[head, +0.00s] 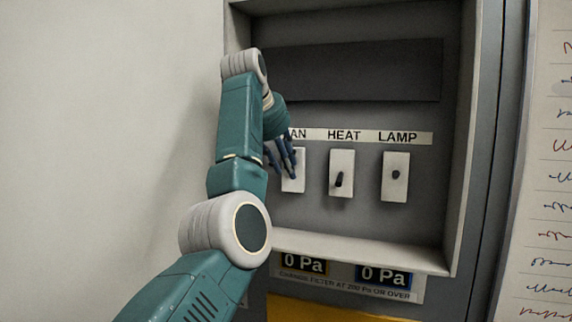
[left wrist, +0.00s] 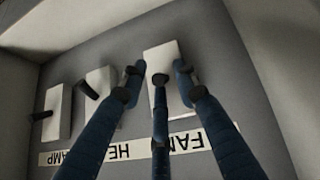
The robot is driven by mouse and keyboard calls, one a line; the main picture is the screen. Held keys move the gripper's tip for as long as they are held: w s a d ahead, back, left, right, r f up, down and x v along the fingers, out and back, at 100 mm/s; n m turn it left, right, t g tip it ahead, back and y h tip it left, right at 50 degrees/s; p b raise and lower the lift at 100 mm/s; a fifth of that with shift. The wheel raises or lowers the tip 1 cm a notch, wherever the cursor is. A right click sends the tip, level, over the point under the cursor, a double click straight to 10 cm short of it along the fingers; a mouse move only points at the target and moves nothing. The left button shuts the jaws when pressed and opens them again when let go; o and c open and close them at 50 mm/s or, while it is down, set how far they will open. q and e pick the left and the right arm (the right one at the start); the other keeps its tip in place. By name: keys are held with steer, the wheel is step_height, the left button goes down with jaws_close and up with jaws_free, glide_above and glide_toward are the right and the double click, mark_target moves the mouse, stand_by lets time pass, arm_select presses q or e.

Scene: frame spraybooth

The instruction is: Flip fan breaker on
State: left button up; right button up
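The fan breaker (head: 297,184) is a white plate at the left of a row of three, under a label strip (head: 366,136) whose first word is partly hidden by my arm. My left gripper (head: 287,160) is in front of this plate, its blue fingers covering much of it. In the left wrist view, which is upside down, the fan plate (left wrist: 163,54) lies beyond the spread fingertips of my left gripper (left wrist: 158,75). The fingers are apart with nothing seen between them. The fan lever is hidden, and contact cannot be told. My right gripper is out of view.
The heat breaker (head: 342,165) has its lever low, and the lamp breaker (head: 395,188) has a lever facing out. The box's rim (head: 360,250) stands out around the recess. Two pressure displays (head: 384,276) sit below. A written sheet (head: 550,150) hangs at right.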

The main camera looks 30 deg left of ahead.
arm_select(q)
steer(key=shift+s+r, duration=0.15)
steer(key=shift+r, duration=0.25)
steer(key=v, duration=0.7)
steer(key=shift+s, duration=0.15)
steer(key=shift+d+f, duration=0.1)
